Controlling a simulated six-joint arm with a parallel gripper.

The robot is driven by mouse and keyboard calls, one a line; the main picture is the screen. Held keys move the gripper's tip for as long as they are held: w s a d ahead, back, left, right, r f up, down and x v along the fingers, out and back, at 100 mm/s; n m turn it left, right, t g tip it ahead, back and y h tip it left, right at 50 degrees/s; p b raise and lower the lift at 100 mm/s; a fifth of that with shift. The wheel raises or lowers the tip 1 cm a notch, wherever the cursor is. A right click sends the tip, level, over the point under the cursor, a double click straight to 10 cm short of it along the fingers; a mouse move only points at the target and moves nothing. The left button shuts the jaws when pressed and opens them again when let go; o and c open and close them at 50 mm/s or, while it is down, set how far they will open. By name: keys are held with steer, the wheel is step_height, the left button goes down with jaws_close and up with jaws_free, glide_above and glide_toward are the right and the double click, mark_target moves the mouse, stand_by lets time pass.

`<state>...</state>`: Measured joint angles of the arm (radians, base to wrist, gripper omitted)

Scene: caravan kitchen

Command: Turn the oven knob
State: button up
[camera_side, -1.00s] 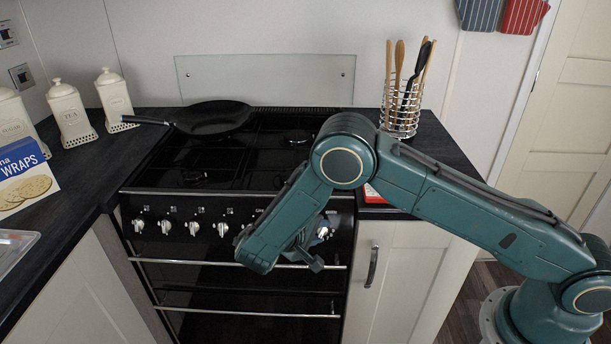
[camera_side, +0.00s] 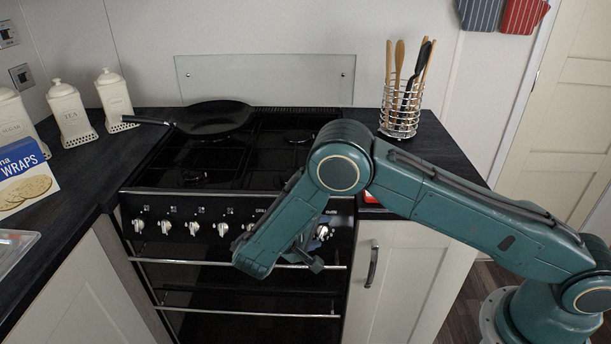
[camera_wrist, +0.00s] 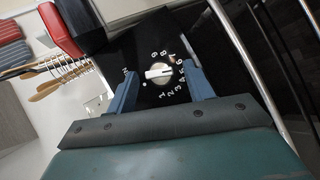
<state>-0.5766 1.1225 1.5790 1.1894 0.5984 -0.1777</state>
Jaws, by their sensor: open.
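The oven knob (camera_wrist: 159,71) is a light, silvery dial ringed by white numbers on the black panel in the wrist view. My gripper (camera_wrist: 158,77) is open, with one blue finger on each side of the knob and a gap between each finger and it. I cannot tell how far the fingertips are from the panel. In the side view several silver knobs line the front panel of the black stove (camera_side: 185,205). The rightmost knob (camera_side: 322,232) shows beside my forearm, which hides part of the panel.
A silver oven handle (camera_side: 190,262) runs below the knobs. A black pan (camera_side: 215,118) sits on the hob. A wire utensil holder (camera_side: 400,122) stands on the right counter, and a red item (camera_side: 369,195) lies near its front edge. Canisters (camera_side: 70,115) stand at left.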

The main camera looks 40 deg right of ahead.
steer(key=v, duration=1.1)
steer(key=shift+a+r, duration=0.25)
steer(key=shift+a, duration=0.05)
steer(key=shift+r, duration=0.1)
steer(key=s+d+r+m+y, duration=0.15)
steer(key=d+r+y, duration=0.35)
steer(key=r, duration=0.5)
steer(key=s+d+r+y, duration=0.2)
steer(key=s+d+r, duration=0.1)
steer(key=d+r, duration=0.55)
steer(key=s+r+t+y, duration=0.2)
steer(key=s, duration=0.9)
steer(key=s+d+r+t+y, duration=0.1)
steer(key=s+r+t+y, duration=0.1)
steer(key=s, duration=0.9)
steer(key=shift+s+d+r+y, duration=0.15)
steer(key=shift+s+y, duration=0.1)
steer(key=shift+y, duration=0.15)
